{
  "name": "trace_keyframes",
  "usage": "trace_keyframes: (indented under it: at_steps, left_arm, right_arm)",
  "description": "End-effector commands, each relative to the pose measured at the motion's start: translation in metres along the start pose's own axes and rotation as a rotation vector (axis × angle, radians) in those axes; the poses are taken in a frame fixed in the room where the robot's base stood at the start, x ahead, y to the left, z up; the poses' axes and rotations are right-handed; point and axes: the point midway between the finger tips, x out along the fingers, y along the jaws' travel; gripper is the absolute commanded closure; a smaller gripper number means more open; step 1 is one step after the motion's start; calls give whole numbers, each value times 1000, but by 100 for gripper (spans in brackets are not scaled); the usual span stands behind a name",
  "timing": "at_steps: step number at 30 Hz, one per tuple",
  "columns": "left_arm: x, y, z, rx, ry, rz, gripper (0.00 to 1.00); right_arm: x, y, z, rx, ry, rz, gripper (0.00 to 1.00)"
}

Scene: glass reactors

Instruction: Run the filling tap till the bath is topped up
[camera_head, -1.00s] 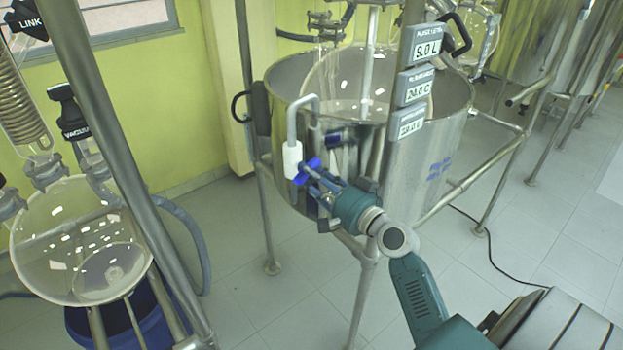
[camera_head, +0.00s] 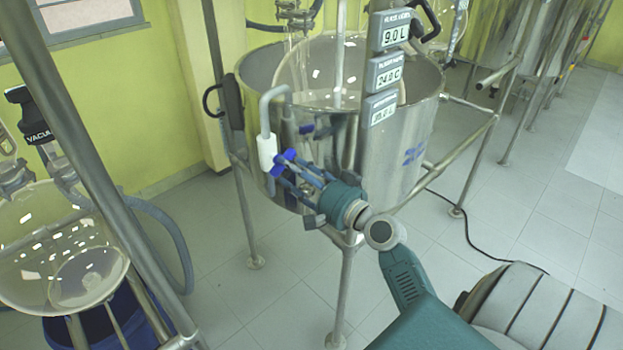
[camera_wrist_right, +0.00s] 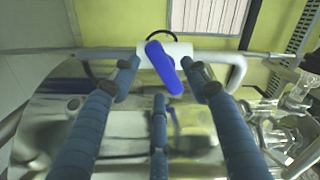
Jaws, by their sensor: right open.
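The filling tap has a white body (camera_head: 267,153) on a bent grey pipe over the bath's rim, with a blue handle (camera_head: 284,161). The bath is a steel vessel (camera_head: 405,150) with a round glass flask inside; its water level is hard to make out. My right gripper (camera_head: 293,175) is open at the blue handle. In the right wrist view the blue handle (camera_wrist_right: 164,68) sits slanted between the spread fingers of the right gripper (camera_wrist_right: 165,85), with visible gaps on both sides. My left gripper is not in view.
Displays on a post read 9.0 L (camera_head: 396,34) and 24.0 C (camera_head: 386,71); a third (camera_head: 380,106) is hard to read. A metal frame post (camera_head: 80,150) and a glass flask (camera_head: 60,250) stand at left. A black cable lies on the floor.

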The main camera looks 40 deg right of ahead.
Motion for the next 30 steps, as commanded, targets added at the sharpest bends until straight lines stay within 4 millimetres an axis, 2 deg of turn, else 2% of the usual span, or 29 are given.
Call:
trace_keyframes:
  at_steps: [6, 13, 18, 30]
  left_arm:
    - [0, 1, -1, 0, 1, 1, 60]
    - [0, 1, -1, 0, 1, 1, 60]
    - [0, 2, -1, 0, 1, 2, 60]
    - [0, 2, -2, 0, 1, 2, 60]
  right_arm:
    - [-49, 2, 1, -2, -5, 6, 54]
    - [-87, 3, 1, 1, -3, 5, 54]
    - [-98, 1, 0, 0, -2, 2, 54]
    - [-98, 1, 0, 1, -1, 2, 54]
